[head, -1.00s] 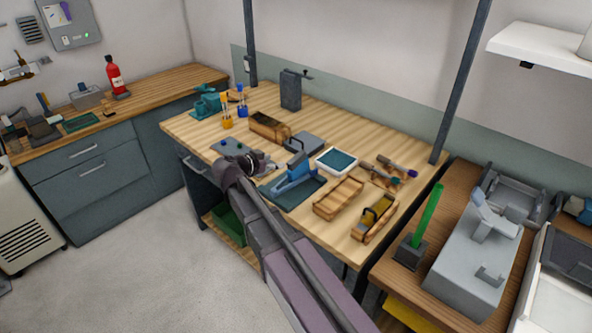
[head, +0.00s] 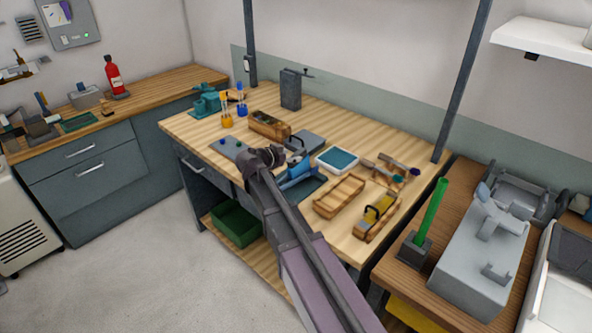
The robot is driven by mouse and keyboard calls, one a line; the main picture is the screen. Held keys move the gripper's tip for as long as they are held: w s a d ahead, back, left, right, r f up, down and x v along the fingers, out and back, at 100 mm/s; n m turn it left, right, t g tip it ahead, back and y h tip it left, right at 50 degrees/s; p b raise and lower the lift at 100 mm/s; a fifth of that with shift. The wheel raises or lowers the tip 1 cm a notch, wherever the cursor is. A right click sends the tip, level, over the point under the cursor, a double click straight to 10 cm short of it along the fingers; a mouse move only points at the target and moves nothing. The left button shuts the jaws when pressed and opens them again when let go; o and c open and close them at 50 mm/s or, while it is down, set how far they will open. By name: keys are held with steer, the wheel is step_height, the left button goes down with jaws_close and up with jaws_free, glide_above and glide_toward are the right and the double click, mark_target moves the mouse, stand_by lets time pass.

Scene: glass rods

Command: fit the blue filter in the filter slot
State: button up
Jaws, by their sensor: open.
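My gripper (head: 266,156) is open over the workbench, just right of a low grey block (head: 232,147). Small green and blue round pieces sit on that block; the blue piece (head: 238,144) is close to my gripper's left side. Whether this is the blue filter I cannot tell at this size. No filter slot can be made out for certain. A blue tool-like device (head: 298,171) stands on a dark mat right of my gripper, partly hidden by my arm. I see nothing held between the fingers.
A wooden box (head: 265,130) and a grey lidded case (head: 309,141) stand behind my gripper. A white tray (head: 324,166), an open wooden tray (head: 328,208) and loose tools are to the right. A grey machine (head: 467,259) stands on the right side table.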

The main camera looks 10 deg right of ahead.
mark_target(295, 155)
stand_by(0.3)
steer(key=shift+b+x, duration=0.9)
steer(key=shift+x, duration=1.05)
steer(key=shift+w+d+f, duration=0.4)
steer(key=shift+w, duration=0.1)
jaws_close()
